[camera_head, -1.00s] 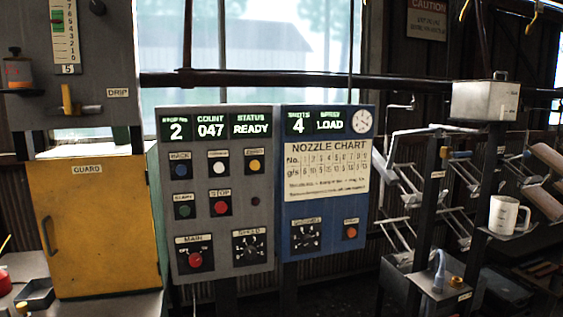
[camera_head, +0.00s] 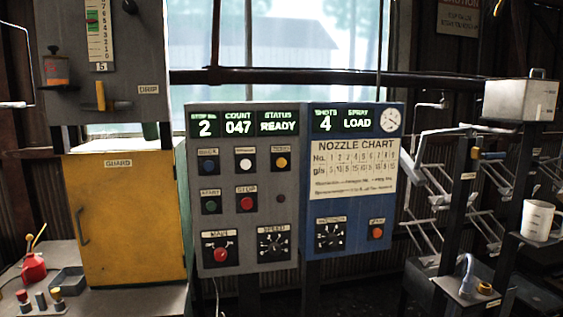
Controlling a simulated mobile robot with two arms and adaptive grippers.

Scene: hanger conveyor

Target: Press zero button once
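A grey control panel (camera_head: 222,222) stands in the middle of the view. Its top right button is yellow (camera_head: 281,162), under a small blurred label that looks like ZERO. A white button (camera_head: 245,163) and a blue button (camera_head: 208,165) are to its left in the same row. A green button (camera_head: 210,205) and a red stop button (camera_head: 246,203) sit below. Neither of my grippers is in view, and nothing covers the buttons.
A blue panel (camera_head: 320,262) with a nozzle chart (camera_head: 352,186) adjoins on the right. A rack with a white mug (camera_head: 537,221) is at right.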

